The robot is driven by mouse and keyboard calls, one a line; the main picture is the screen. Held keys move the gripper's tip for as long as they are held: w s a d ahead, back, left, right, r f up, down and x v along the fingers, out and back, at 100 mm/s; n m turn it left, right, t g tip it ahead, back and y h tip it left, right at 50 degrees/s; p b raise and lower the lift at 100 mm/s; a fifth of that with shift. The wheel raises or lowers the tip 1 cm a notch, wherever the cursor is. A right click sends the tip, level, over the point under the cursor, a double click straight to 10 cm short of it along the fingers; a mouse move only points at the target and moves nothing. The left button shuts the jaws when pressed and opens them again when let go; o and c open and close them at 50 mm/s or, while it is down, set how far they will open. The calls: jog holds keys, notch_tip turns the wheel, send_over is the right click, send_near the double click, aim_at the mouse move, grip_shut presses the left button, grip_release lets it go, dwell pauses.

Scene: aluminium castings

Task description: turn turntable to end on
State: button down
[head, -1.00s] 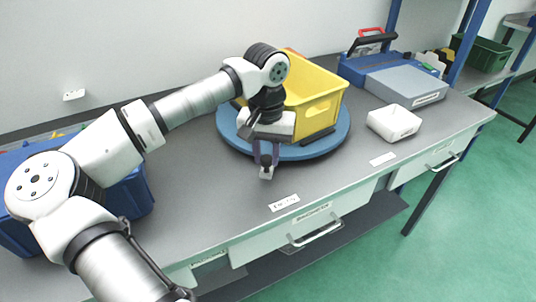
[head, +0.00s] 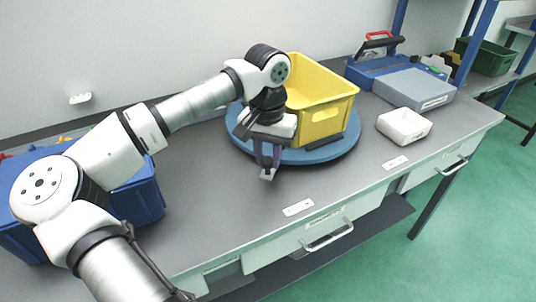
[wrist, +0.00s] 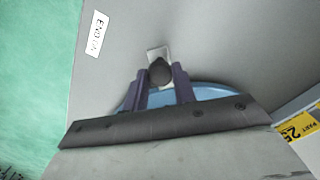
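The round blue turntable (head: 345,150) lies on the grey bench with a yellow bin (head: 325,122) on top of it. A small pale tab (head: 268,175) with a black knob sticks out at its near left edge. In the wrist view the black knob (wrist: 160,71) sits between the two purple fingers of my gripper (wrist: 161,80), which appear closed on it. In the head view my gripper (head: 267,160) reaches down at that tab. A white label (head: 298,208) lies on the bench in front; its lettering also shows in the wrist view (wrist: 96,33).
A grey case (head: 414,89) and blue toolbox stand behind. A blue crate (head: 138,200) is at the left. The bench front between the labels is clear.

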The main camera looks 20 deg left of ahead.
jog(key=c, duration=1.1)
grip_release()
jog(key=shift+a, duration=0.35)
jog(key=shift+c, duration=0.2)
jog(key=shift+d+r, duration=0.1)
jog(key=shift+r, duration=0.05)
notch_tip(320, 180, up, 14)
jog(key=b, duration=0.1)
jog(key=shift+f, duration=0.2)
